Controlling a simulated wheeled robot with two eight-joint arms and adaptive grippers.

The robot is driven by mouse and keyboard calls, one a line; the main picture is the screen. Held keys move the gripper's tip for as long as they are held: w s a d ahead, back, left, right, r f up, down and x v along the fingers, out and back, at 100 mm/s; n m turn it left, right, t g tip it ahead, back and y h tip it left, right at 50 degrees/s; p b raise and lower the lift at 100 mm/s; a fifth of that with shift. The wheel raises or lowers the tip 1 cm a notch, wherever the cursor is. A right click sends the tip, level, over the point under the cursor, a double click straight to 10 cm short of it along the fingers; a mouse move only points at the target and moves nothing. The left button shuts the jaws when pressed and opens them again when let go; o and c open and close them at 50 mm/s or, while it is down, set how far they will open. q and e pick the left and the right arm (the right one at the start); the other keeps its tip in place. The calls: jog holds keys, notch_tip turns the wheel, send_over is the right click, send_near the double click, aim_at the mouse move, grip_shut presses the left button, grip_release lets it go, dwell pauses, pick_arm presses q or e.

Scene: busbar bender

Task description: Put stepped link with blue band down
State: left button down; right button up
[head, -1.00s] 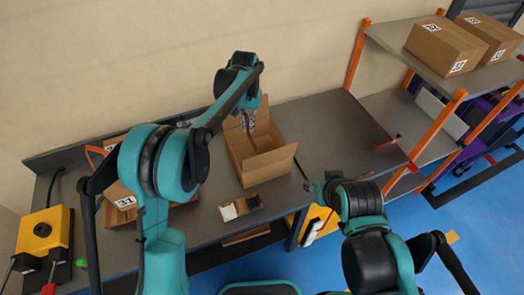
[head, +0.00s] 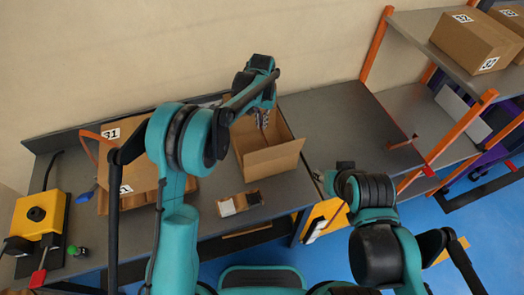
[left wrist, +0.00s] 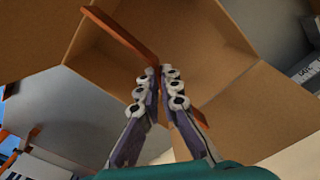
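My left gripper (head: 264,116) reaches down over the open cardboard box (head: 272,161) in the head view. In the left wrist view my left gripper (left wrist: 160,82) is shut on a copper-coloured stepped link (left wrist: 122,35). The link runs from upper left, between the fingertips, to the lower right, with the box's inner walls (left wrist: 215,85) close around it. No blue band shows on the visible part of the link. I cannot tell whether the link touches the box. My right gripper (head: 322,179) is small at the bench's front edge, and its fingers are unclear.
A small cardboard tray (head: 254,199) lies in front of the box. Another cardboard box (head: 140,165) stands at left, partly behind my left arm. A yellow unit (head: 52,204) with a black knob is further left. A shelf (head: 420,38) with boxes rises at right. Bare bench lies right of the box.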

pick_arm(q)
notch_tip(320, 180, down, 16)
jog(key=b, duration=0.3)
jog(key=shift+r, duration=0.25)
jog(key=shift+f, duration=0.2)
jog(key=c, duration=1.7)
grip_release()
jog(key=shift+r, duration=0.15)
